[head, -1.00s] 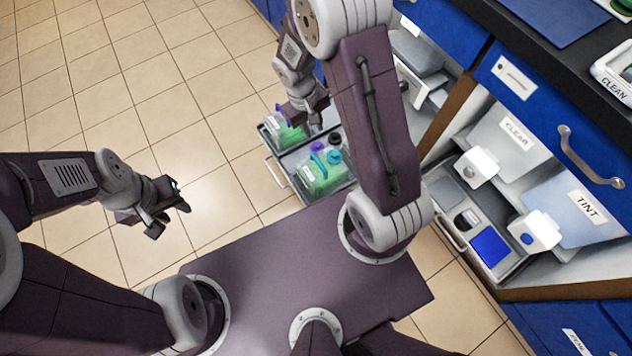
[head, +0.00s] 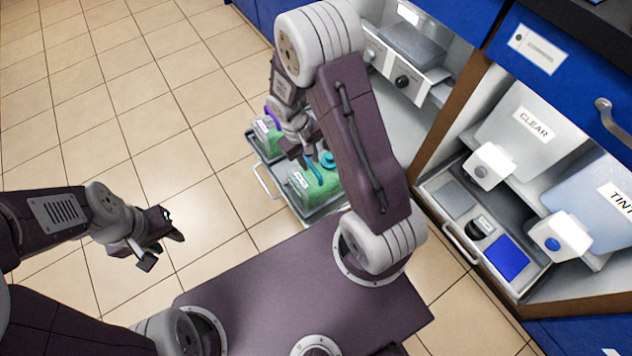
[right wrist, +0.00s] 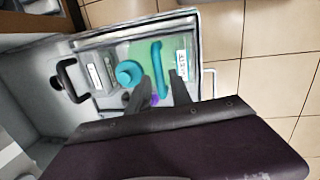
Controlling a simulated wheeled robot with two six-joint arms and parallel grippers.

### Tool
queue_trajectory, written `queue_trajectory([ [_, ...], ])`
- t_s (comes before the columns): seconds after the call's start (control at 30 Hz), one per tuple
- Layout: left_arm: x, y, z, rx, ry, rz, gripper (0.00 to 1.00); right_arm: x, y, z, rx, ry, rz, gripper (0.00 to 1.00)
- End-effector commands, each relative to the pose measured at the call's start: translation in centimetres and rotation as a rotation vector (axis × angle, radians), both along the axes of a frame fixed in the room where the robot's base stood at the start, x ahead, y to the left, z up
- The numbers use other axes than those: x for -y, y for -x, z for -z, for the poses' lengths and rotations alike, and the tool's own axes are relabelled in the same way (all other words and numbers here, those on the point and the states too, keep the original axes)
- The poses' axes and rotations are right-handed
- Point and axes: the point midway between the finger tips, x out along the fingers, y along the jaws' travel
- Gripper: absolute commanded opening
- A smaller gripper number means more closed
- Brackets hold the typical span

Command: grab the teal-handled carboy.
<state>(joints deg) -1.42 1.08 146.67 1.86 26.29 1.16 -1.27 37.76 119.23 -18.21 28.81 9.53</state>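My right gripper (head: 312,158) is over this carboy. In the right wrist view the right gripper (right wrist: 161,88) is open, with a finger on either side of the handle's line; I cannot tell how deep they reach. My left gripper (head: 162,246) is open and empty over the floor, away from the tray.
A purple-handled carboy (head: 267,133) stands at the tray's far end. Another tray (head: 462,232) at right holds a black-capped bottle (head: 481,228) and a blue item (head: 506,256) below white dispensers. The tiled floor (head: 130,130) at left is clear.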

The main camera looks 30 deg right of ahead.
Motion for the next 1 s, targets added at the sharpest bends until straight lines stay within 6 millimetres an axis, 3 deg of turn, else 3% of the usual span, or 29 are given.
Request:
queue_trajectory([
  [0.2,0.0,0.0,4.3,0.0,0.0,0.0,0.36,0.7,0.3,4.2,-0.001,0.0,0.0,0.26],
  [0.3,0.0,0.0,5.0,-0.001,0.0,0.0,0.36,0.9,0.4,5.2,-0.002,-0.001,0.001,0.26],
  [0.5,0.0,0.0,4.6,0.0,0.0,0.0,0.36,0.9,0.4,4.7,-0.001,0.0,0.0,0.26],
  [0.6,0.0,0.0,4.5,0.0,0.0,0.0,0.36,0.9,0.4,4.7,-0.001,0.0,0.0,0.0],
  [1.0,0.0,0.0,4.6,0.0,0.0,0.0,0.36,0.9,0.4,4.7,-0.001,0.0,-0.001,0.0],
])
